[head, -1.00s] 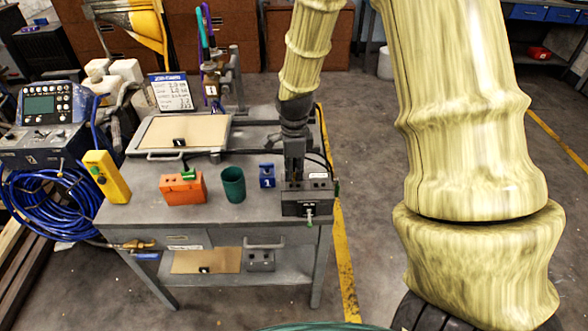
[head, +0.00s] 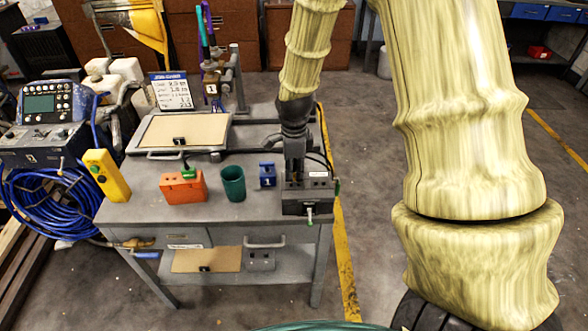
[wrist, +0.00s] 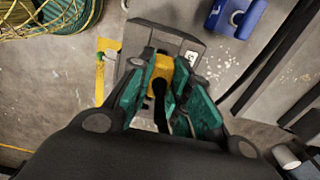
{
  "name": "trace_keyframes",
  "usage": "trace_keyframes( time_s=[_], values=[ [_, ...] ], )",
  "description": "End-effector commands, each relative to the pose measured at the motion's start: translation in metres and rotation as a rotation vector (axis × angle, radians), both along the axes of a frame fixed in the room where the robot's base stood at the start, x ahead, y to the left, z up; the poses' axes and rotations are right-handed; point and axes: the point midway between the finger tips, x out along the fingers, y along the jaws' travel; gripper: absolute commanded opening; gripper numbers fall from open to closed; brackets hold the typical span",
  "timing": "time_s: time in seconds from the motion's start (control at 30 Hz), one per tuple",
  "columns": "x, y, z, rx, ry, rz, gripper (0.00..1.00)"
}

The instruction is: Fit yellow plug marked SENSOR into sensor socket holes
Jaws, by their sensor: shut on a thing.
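My gripper (wrist: 165,95) is shut on the yellow plug (wrist: 162,68), which shows between the green finger pads in the wrist view. A black cable runs from the plug back toward my wrist. In the head view my gripper (head: 294,165) points down at the grey socket box (head: 306,206) at the table's right end. In the wrist view the plug overlaps the box (wrist: 180,34). The fingers hide the plug in the head view. The sensor socket holes are not clearly seen, and I cannot tell whether the plug is in them.
A blue block (head: 267,175) stands just left of the box. Further left are a green cup (head: 233,184), an orange block (head: 184,187) and a yellow handset (head: 107,175). A flat tray (head: 180,132) lies behind. The table's right edge is close to the box.

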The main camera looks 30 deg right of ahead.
Motion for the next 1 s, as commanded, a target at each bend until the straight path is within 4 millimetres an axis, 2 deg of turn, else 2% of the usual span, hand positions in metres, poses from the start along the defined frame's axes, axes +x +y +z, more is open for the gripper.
trace_keyframes(
  time_s=[1.0],
  values=[
    [0.000, 0.000, -0.012, 0.000, 0.001, -0.001, 0.00]
  ],
)
